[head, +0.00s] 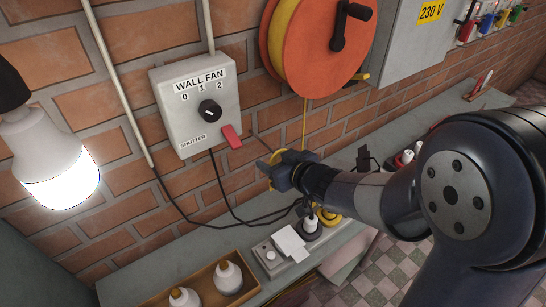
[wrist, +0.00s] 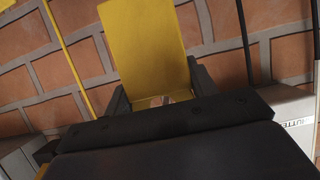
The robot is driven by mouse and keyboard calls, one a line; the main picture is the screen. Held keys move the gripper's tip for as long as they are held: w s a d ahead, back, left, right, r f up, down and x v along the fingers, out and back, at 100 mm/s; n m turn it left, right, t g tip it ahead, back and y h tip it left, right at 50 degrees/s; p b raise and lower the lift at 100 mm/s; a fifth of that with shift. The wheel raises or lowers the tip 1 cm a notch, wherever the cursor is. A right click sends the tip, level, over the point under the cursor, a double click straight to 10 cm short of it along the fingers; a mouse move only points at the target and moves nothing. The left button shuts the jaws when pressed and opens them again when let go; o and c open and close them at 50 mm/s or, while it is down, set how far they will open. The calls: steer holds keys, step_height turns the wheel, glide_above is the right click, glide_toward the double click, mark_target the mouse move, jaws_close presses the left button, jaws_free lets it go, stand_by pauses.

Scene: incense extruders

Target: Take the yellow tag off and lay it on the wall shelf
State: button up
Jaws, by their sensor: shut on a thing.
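The yellow tag (wrist: 143,40) stands between the two dark fingers of my gripper (wrist: 157,78) in the wrist view, a flat plate rising beyond the fingertips. In the head view my gripper (head: 275,170) is in front of the brick wall, right of and below the wall fan box, with a little of the yellow tag (head: 292,157) showing. It is shut on the tag. I cannot tell whether the tag touches anything else. The long grey shelf (head: 215,243) runs along the wall below my gripper; my arm hides part of it.
The wall fan box (head: 197,100) has a knob and a red shutter lever (head: 232,136). An orange reel (head: 325,45) hangs above my gripper. The shelf holds a power strip (head: 270,257), black cables and a wooden tray (head: 205,285) with white bottles.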

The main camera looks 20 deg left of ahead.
steer(key=shift+s+d+r+p, duration=0.15)
steer(key=shift+s+d+p, duration=0.2)
steer(key=shift+s+d, duration=0.95)
steer(key=shift+w+d, duration=0.1)
